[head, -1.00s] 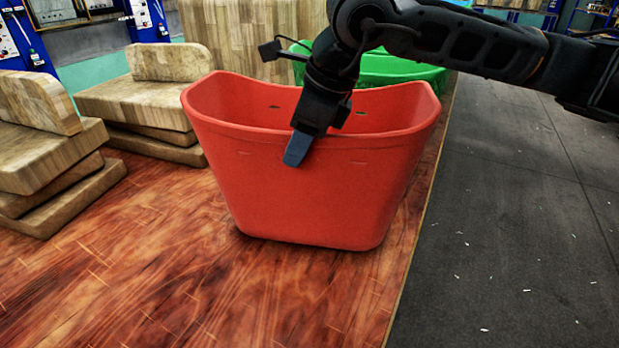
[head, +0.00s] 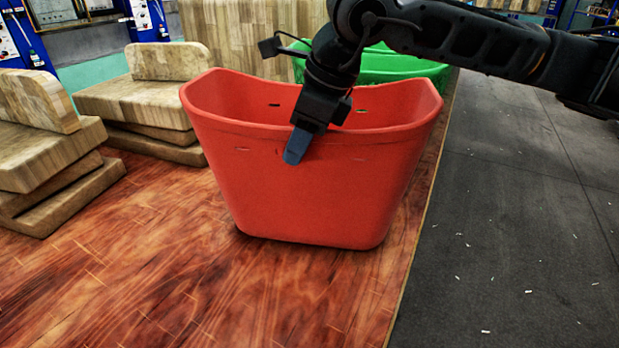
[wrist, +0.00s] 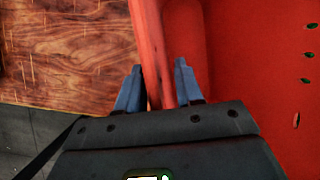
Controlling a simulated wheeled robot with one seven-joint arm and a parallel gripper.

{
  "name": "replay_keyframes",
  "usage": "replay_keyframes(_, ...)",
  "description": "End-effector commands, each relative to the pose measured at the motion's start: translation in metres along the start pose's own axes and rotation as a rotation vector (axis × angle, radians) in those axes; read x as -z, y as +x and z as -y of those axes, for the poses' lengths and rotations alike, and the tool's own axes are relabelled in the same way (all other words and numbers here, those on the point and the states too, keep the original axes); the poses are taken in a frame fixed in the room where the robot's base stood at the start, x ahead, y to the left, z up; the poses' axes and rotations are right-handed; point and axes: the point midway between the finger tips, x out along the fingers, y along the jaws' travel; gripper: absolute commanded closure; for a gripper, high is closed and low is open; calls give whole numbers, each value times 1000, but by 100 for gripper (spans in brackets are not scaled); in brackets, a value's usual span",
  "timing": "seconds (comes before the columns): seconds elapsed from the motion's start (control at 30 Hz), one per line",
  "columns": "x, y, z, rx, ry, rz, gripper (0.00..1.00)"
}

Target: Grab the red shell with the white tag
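The red shell (head: 300,195) is a deep, open-topped tub with a curved rim, standing on the wooden floor. No white tag shows on the sides in view. My gripper (head: 299,146) points down over the near rim, a little left of its middle, with one blue-grey finger outside the near wall; the other is hidden in the head view.
A green tub (head: 400,70) stands just behind the red shell. Stacked wooden blocks (head: 40,150) and a wooden seat-like stack (head: 140,105) stand at the left. Dark flooring (head: 510,230) with white specks lies right of the wooden floor. The wooden floor in front is clear.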

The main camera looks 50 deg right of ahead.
Motion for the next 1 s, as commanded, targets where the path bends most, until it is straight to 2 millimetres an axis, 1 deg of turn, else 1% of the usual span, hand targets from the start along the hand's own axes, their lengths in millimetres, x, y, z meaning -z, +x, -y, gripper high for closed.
replay_keyframes(0.6, 0, 1, 0, -1, 0, 0, 65)
replay_keyframes(0.9, 0, 1, 0, 0, 0, 0, 94)
replay_keyframes(0.97, 0, 1, 0, 0, 0, 0, 99)
replay_keyframes(1.0, 0, 1, 0, -1, 0, 0, 100)
